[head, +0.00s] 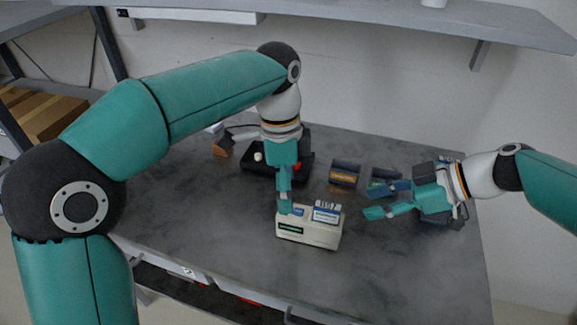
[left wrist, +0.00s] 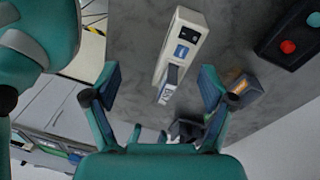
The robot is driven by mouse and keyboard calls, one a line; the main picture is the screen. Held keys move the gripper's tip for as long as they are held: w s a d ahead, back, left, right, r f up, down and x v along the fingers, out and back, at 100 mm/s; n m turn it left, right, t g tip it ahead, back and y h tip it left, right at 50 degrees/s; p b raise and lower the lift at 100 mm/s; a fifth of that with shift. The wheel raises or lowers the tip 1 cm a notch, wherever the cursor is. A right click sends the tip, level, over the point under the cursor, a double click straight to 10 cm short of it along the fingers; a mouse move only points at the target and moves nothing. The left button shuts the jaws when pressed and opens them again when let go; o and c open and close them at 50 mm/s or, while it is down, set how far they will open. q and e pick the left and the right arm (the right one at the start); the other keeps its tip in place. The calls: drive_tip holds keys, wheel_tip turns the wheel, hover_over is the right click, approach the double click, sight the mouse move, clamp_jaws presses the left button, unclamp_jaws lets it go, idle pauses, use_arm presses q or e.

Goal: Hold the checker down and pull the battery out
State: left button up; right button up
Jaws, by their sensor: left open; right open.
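The checker (head: 308,235) is a cream box with a dark green label, standing on the grey table. A battery (head: 327,212) with a white-and-blue label sits in the right part of its top. My left gripper (head: 286,207) points down at the checker's left top; I cannot tell if it touches. In the left wrist view the open fingers (left wrist: 160,85) are apart, with the checker (left wrist: 180,45) and battery (left wrist: 170,85) showing beyond and between them. My right gripper (head: 378,200) is open and empty, to the right of the checker and apart from the battery.
Behind the checker stand a black box (head: 262,176) with a red and a white button, and a dark block with an orange label (head: 345,174). Another dark block (head: 385,176) lies behind my right gripper. A shelf (head: 350,19) crosses above. The front right of the table is clear.

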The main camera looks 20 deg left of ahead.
sight(290, 221)
use_arm(q)
drive_tip(key=w+f+m, duration=0.1)
drive_tip(key=f, duration=0.4)
drive_tip(key=w+f+m, duration=0.1)
drive_tip(key=f, duration=0.3)
drive_tip(key=w+f+m+t+y, duration=0.1)
drive_tip(key=f, duration=0.4)
drive_tip(key=shift+f, duration=0.35)
drive_tip(key=shift+c, duration=0.3)
